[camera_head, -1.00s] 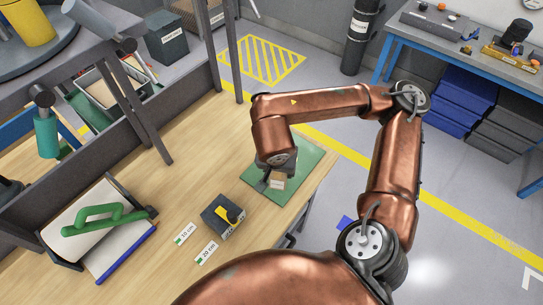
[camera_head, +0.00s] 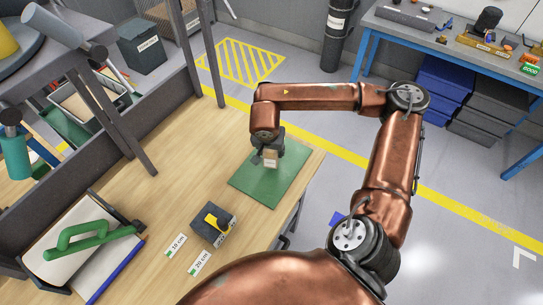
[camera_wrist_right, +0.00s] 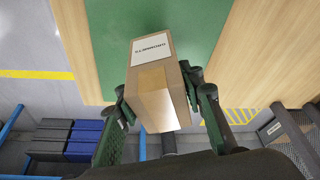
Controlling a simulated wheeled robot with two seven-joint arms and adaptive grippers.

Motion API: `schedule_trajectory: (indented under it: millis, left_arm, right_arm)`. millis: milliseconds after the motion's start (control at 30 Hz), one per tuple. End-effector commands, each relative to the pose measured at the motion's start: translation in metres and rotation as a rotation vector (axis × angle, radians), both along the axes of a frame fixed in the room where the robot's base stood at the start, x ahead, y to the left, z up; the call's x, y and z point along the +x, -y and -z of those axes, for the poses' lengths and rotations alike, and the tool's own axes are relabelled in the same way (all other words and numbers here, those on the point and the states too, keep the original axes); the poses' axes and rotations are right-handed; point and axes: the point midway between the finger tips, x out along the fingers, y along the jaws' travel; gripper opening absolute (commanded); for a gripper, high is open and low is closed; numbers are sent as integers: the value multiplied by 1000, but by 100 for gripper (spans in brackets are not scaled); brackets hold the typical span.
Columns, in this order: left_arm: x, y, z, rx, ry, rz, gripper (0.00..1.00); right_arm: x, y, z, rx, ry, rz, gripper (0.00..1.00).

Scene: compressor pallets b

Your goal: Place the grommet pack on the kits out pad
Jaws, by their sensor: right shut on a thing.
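The grommet pack is a small brown cardboard box (camera_head: 270,159) with a white label; the label shows in the right wrist view (camera_wrist_right: 152,52). My right gripper (camera_head: 268,148) is shut on the pack, with a finger on either side of it in the wrist view (camera_wrist_right: 158,110). The green pad (camera_head: 268,188) lies on the wooden bench, and the pack appears over its far part. The pad also shows behind the pack in the wrist view (camera_wrist_right: 195,25). I cannot tell whether the pack touches the pad. My left gripper is not in view.
A dark box with a yellow part (camera_head: 212,224) stands on the bench, near two printed distance labels (camera_head: 200,263). Bare wood (camera_head: 165,200) lies left of the pad. A dark shelf frame borders the bench.

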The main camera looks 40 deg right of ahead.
Motion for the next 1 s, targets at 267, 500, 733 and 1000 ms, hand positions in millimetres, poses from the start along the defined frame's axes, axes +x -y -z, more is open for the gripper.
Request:
schedule_trajectory:
  millis: [267, 500, 733, 1000]
  left_arm:
    - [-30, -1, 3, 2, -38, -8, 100]
    - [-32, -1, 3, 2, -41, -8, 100]
    - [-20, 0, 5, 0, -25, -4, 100]
    - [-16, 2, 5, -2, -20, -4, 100]
  right_arm:
    - [4, 4, 35, 0, -1, 0, 0]
    - [4, 5, 38, 0, 0, 1, 0]
    - [4, 5, 41, 0, 0, 1, 40]
    - [4, 5, 40, 0, 0, 1, 53]
